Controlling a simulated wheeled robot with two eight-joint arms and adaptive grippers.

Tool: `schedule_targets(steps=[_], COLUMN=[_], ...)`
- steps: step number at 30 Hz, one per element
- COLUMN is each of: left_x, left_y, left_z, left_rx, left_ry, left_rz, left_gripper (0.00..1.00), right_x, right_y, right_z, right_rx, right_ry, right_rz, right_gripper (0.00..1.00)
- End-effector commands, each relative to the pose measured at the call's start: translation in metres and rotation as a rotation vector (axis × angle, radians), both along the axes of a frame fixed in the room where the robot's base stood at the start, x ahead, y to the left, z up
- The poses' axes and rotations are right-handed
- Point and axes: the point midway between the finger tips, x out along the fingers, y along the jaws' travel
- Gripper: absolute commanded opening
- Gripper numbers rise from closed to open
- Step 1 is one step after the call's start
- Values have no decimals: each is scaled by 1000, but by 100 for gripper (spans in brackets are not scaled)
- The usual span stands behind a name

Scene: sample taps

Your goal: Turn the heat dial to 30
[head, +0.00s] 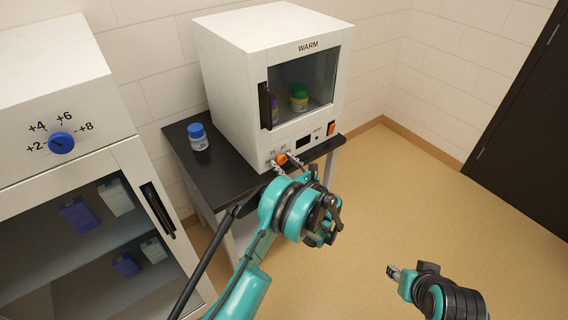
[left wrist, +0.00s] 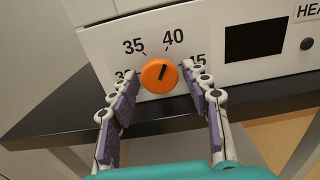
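The orange heat dial (left wrist: 159,76) is on the front panel of the white WARM cabinet (head: 235,85). Its dark pointer mark tilts up and right, roughly toward 40. The labels 35 and 40 are clear; the labels at lower left and right are partly hidden by my fingers. My left gripper (left wrist: 158,72) is open, with one finger on each side of the dial; gaps to the dial show. In the head view the dial (head: 281,159) sits between its fingertips. My right gripper (head: 393,271) hangs over the floor at lower right; its opening is unclear.
The WARM cabinet stands on a black table (head: 195,172) with a blue-capped jar (head: 198,138). An orange switch (head: 331,128) is right of the display. A second cabinet with a blue dial (head: 61,143) stands at left. The floor at right is clear.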

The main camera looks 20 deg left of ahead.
Motion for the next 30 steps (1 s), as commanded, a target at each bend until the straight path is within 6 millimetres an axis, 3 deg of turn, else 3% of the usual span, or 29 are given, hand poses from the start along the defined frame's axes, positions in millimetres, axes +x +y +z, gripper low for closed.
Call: schedule_targets(steps=[1, 3, 4, 17, 30], left_x=[0, 0, 0, 0, 1], left_y=[0, 0, 0, 0, 0], left_z=[0, 0, 0, 0, 0], left_rx=[0, 0, 0, -41, -259], left_ry=[0, 0, 0, -53, -331], left_rz=[0, 0, 0, 1, 1], left_gripper=[28, 9, 6, 6, 6], right_x=[0, 0, 0, 0, 0], right_y=[0, 0, 0, 0, 0], right_z=[0, 0, 0, 0, 0], right_rx=[0, 0, 0, 0, 0], right_ry=[0, 0, 0, 0, 0], right_rz=[0, 0, 0, 0, 0], right_gripper=[40, 40, 40, 40, 40])
